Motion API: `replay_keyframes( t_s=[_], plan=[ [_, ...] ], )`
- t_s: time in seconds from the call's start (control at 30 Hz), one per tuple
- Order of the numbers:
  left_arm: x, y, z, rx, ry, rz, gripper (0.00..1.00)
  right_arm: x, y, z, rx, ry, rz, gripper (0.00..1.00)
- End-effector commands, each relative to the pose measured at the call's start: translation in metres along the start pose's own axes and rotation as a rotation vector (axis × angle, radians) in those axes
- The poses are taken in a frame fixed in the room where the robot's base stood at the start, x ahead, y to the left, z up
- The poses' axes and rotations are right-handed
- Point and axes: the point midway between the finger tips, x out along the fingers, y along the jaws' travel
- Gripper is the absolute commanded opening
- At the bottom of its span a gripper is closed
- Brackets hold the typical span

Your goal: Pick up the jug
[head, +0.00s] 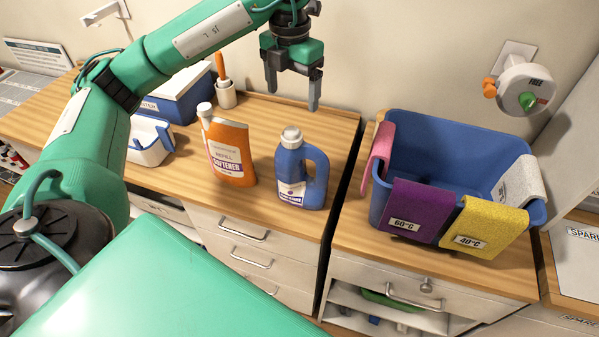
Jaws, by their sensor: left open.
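The jug (302,175) is blue with a white cap, a handle on its right side and a white label low on its front. It stands upright on the wooden counter, near the front edge. My left gripper (292,96) is open and empty, pointing down, above and behind the jug in the picture and apart from it. My right gripper is not in view.
An orange softener bottle (230,150) stands just left of the jug. A white cup (226,96) with an orange-handled tool, a blue box (178,103) and a white caddy (147,143) are further left. A blue tub (450,140) with hanging cloths stands right, across a gap.

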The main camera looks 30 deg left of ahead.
Motion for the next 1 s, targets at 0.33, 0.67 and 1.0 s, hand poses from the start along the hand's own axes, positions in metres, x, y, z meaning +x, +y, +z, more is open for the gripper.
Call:
replay_keyframes(
  t_s=[0.33, 0.67, 1.0],
  plan=[
    [0.032, 0.003, -0.002, -0.006, 0.007, 0.013, 0.84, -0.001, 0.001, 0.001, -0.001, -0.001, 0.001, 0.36],
    [0.080, 0.003, -0.002, -0.006, 0.004, 0.012, 0.84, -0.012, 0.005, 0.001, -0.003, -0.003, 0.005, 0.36],
    [0.107, 0.001, -0.006, -0.006, 0.008, 0.012, 0.84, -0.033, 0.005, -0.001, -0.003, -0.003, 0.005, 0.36]
  ],
)
